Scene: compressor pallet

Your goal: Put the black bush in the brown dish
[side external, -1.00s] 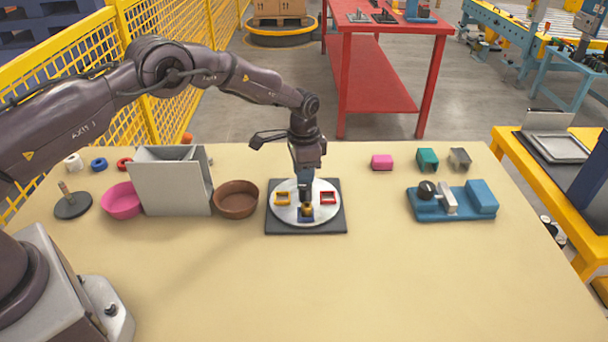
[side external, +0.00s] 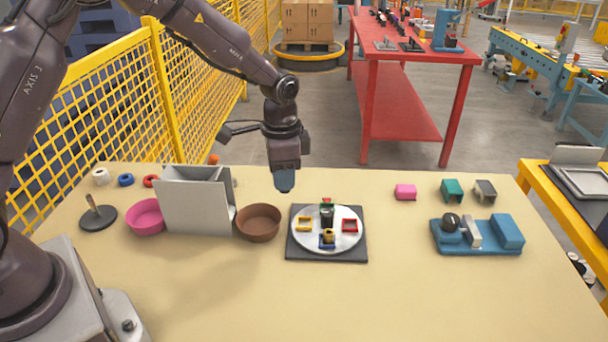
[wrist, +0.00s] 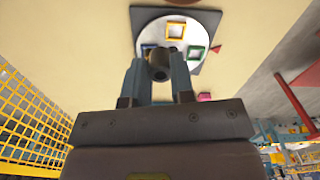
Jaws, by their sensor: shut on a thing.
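My gripper (wrist: 158,72) is shut on the black bush (wrist: 160,64), a short dark cylinder with an open end, held between the fingertips in the wrist view. In the side view my gripper (side external: 284,186) hangs above the table, behind and between the brown dish and the round plate; the bush cannot be made out there. The brown dish (side external: 258,223) is round and stands left of the plate.
The pale round plate (side external: 312,239) on a dark square base carries coloured square frames, a dark upright piece and a yellow-topped piece. A grey upright box (side external: 197,207) stands directly left of the dish, then a pink bowl (side external: 146,216). A blue fixture (side external: 478,236) is at right.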

